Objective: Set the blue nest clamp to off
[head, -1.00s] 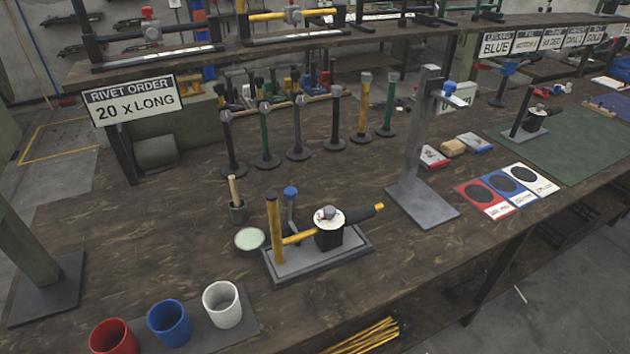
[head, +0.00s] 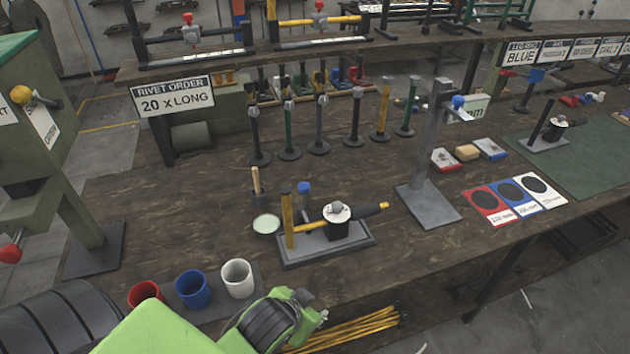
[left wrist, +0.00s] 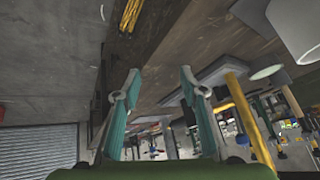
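A nest fixture on a grey plate (head: 345,245) stands on the bench in the head view. I cannot tell for certain which is the blue nest clamp. My left gripper (head: 312,305) is at the bench's front edge, below the fixture and apart from it. In the left wrist view its fingers (left wrist: 160,75) are spread and empty. My right gripper is not seen.
Red (head: 145,294), blue (head: 193,289) and white (head: 237,278) cups stand left of my left gripper. A green press (head: 45,130) rises at the left. Yellow rods (head: 350,327) lie below the bench edge. Several upright posts stand behind the fixture.

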